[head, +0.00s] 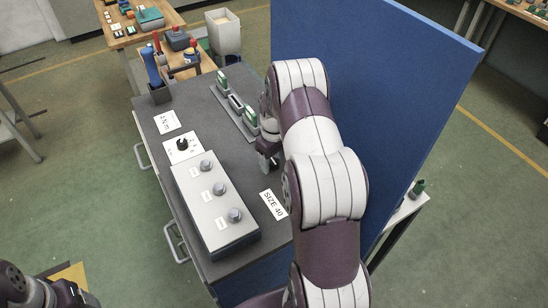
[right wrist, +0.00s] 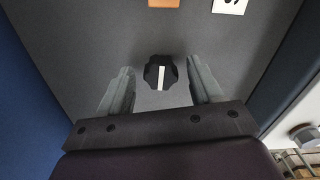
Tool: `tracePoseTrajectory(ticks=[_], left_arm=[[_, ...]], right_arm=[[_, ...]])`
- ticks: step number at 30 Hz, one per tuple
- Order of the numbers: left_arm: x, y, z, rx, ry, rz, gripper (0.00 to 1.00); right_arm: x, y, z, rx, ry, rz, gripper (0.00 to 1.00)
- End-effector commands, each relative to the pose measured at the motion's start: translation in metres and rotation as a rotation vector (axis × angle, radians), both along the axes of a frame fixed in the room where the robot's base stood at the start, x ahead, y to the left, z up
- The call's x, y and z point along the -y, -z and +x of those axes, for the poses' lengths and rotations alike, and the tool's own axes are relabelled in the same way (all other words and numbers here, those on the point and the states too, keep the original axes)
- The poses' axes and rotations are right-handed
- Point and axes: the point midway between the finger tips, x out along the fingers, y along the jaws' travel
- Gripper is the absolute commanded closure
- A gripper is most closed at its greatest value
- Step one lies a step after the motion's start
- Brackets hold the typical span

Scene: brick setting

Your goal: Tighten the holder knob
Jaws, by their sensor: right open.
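A black lobed knob (right wrist: 160,73) with a white stripe sits on a dark grey surface in the right wrist view. My right gripper (right wrist: 161,88) is open, with one grey finger on each side of the knob and a visible gap to both. I cannot tell how far down the fingers reach. In the head view my right gripper (head: 268,160) is at the right side of the grey bench (head: 213,130), partly behind my own arm, and this knob is hidden. Only a dark piece of my left arm shows at the bottom left; its fingers are not in view.
A blue panel (head: 375,80) stands close along the right of the bench. A box with several grey knobs (head: 213,190), a dial plate (head: 183,149), a SIZE 40 label (head: 272,204) and a rail with green parts (head: 236,102) are on the bench. A tool caddy (head: 160,92) stands at its back.

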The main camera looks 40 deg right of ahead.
Motion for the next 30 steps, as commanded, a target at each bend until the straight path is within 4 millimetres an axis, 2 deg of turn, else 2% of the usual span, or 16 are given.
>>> tracePoseTrajectory(ticks=[1,5,6,20,30], left_arm=[[0.000,0.000,0.000,0.000,0.000,0.000,0.30],[0.000,0.000,0.000,0.000,0.000,0.000,0.30],[0.000,0.000,0.000,0.000,0.000,0.000,0.30],[0.000,0.002,0.000,0.000,0.000,0.000,0.30],[0.000,0.010,0.000,0.000,0.000,0.000,0.30]], right_arm=[[0.000,0.000,0.000,0.000,0.000,0.000,0.45],[0.000,-0.001,0.000,0.000,0.000,0.000,0.87],[0.000,-0.001,0.000,-0.001,0.000,0.001,0.92],[-0.001,0.001,-0.001,-0.004,0.047,0.001,0.91],[-0.002,0.003,-0.001,-0.005,0.290,0.000,0.91]])
